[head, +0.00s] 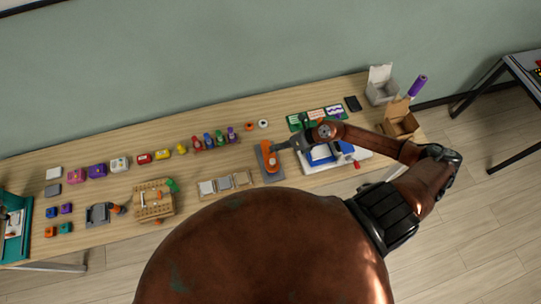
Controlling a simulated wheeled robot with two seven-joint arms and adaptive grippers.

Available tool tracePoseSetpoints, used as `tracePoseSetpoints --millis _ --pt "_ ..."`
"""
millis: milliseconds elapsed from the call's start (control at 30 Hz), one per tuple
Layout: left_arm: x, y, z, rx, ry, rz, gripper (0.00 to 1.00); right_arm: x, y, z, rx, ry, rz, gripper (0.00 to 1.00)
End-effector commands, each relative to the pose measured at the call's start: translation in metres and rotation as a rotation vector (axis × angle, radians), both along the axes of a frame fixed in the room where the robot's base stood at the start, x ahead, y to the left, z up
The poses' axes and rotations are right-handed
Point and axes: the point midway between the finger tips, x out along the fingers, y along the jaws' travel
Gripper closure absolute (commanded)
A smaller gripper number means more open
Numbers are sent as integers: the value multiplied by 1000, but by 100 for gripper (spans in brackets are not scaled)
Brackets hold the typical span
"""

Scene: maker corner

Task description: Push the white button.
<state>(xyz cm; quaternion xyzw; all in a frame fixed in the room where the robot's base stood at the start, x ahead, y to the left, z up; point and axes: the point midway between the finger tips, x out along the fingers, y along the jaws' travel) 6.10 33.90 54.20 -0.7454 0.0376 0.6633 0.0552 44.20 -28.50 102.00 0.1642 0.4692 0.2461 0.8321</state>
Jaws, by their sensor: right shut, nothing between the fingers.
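I cannot pick out the white button for certain at this size. A wooden panel (202,197) near the table's front edge carries a row of pale square tiles, the leftmost one (207,187) whitish; whether any is a button is unclear. My right gripper (278,147) reaches in from the right over the table. It is shut and empty, close to an orange and grey device (268,160), to the right of and beyond the panel. I cannot tell whether it touches the device. My left gripper is out of view.
A white and blue machine (345,156) lies partly under my right forearm. Coloured bottles (209,141), a wooden pegboard block (154,199) and small coloured boxes (97,171) stand to the left. Open boxes (400,123) are at the right end. Bare wood lies around the panel.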

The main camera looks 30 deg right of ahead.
Motion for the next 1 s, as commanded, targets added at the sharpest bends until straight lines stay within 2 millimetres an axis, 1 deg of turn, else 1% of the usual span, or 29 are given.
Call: tracePoseSetpoints --millis 33,200,300,467,567,767,900,1000 --pt "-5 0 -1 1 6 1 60 1 1 0 -2 0 6 100" --pt "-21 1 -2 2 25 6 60 3 4 0 2 -2 7 100" --pt "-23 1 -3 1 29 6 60 3 4 0 3 -2 5 100" --pt "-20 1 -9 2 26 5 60 2 3 -7 4 -2 3 100" --pt "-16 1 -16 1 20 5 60 2 3 -15 5 -1 2 100" --pt "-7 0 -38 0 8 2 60 2 3 -40 5 -1 1 100" --pt "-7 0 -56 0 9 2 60 2 3 -61 5 -1 1 100" --pt "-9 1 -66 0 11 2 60 2 3 -73 6 -1 0 100"
